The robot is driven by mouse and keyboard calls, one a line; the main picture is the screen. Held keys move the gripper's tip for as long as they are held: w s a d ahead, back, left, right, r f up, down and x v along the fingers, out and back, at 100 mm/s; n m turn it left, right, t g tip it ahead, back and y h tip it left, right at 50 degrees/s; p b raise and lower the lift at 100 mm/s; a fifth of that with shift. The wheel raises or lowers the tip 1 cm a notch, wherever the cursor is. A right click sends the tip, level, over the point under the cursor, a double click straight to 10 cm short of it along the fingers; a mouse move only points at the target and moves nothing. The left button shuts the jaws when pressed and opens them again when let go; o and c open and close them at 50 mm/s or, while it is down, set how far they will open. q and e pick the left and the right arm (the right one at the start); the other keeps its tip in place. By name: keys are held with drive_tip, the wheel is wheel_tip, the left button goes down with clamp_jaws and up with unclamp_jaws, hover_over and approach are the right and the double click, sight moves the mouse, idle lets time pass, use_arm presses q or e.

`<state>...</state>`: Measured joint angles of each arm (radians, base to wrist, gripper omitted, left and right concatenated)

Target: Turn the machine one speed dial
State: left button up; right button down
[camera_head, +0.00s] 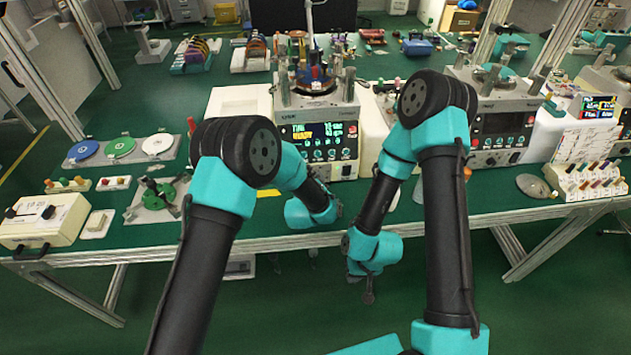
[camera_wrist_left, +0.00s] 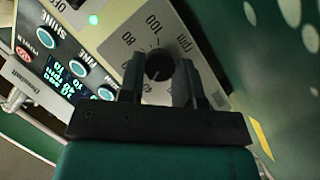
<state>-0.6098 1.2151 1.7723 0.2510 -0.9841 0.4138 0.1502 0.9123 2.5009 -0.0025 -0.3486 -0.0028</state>
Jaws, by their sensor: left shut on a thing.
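In the head view, machine one (camera_head: 298,126) is the white lapping machine with the lit display at the bench's front middle. In the left wrist view, its black speed dial (camera_wrist_left: 158,64) sits on a grey panel marked in rpm, with numbers up to 100 visible. My left gripper (camera_wrist_left: 160,82) is shut on the dial, one dark finger on each side. The fingers hide part of the scale. In the head view, my left forearm and wrist hide the dial and fingertips. My right gripper (camera_head: 368,290) hangs in front of the bench edge, away from the machine; its fingers are too small to read.
In the left wrist view, a lit screen (camera_wrist_left: 72,80) and several teal buttons are beside the dial. In the head view, a second machine (camera_head: 500,110) stands to the right. Colored discs (camera_head: 120,147) and a cream box (camera_head: 48,219) are at the left.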

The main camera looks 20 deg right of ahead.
use_arm(q)
drive_tip(key=shift+d+m+y, duration=0.1)
drive_tip(key=shift+m+y, duration=0.5)
drive_tip(key=shift+m, duration=0.2)
drive_tip(key=o, duration=0.9)
drive_tip(key=shift+s, duration=0.1)
drive_tip(key=v, duration=1.7)
drive_tip(key=shift+r, duration=0.3)
